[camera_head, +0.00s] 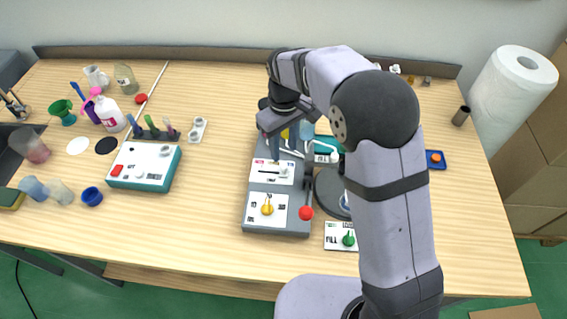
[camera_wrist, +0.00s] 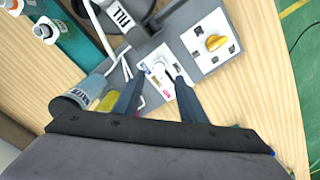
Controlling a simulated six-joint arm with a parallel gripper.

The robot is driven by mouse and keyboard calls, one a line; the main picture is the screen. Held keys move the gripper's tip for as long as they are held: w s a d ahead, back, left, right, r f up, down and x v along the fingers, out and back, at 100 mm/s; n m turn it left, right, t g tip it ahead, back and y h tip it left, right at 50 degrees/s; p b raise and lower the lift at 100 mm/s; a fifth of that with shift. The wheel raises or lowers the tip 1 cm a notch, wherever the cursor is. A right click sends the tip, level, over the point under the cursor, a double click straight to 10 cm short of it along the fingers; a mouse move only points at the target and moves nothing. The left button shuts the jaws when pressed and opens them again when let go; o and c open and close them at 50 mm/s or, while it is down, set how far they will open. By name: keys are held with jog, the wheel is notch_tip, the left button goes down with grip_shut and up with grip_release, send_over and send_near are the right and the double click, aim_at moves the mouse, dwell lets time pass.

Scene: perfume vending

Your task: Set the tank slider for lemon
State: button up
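The grey dispenser base (camera_head: 250,190) stands in the middle of the table. Its white slider plate (camera_head: 273,172) carries a dark slot and small coloured marks, too small to read. In the wrist view the slider plate (camera_wrist: 160,90) lies between and just beyond my fingertips, with a pale slider knob (camera_wrist: 163,67) on it. My gripper (camera_head: 284,156) points down over the plate; in the wrist view its two fingers (camera_wrist: 158,78) are apart with nothing clearly held. Whether a finger touches the knob cannot be told.
A yellow knob (camera_head: 267,208) sits on the plate in front, beside a red-tipped lever (camera_head: 306,212). Labelled cylinders (camera_wrist: 85,92) stand close by in the wrist view. A green knob panel (camera_head: 347,237) lies to the right.

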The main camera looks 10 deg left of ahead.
aim_at(283, 165)
jog(key=shift+f, duration=0.25)
jog(key=shift+f+p, duration=1.3)
jog(key=shift+f, duration=2.2)
jog(key=shift+c, duration=0.4)
grip_shut()
jog(key=shift+a, duration=0.15)
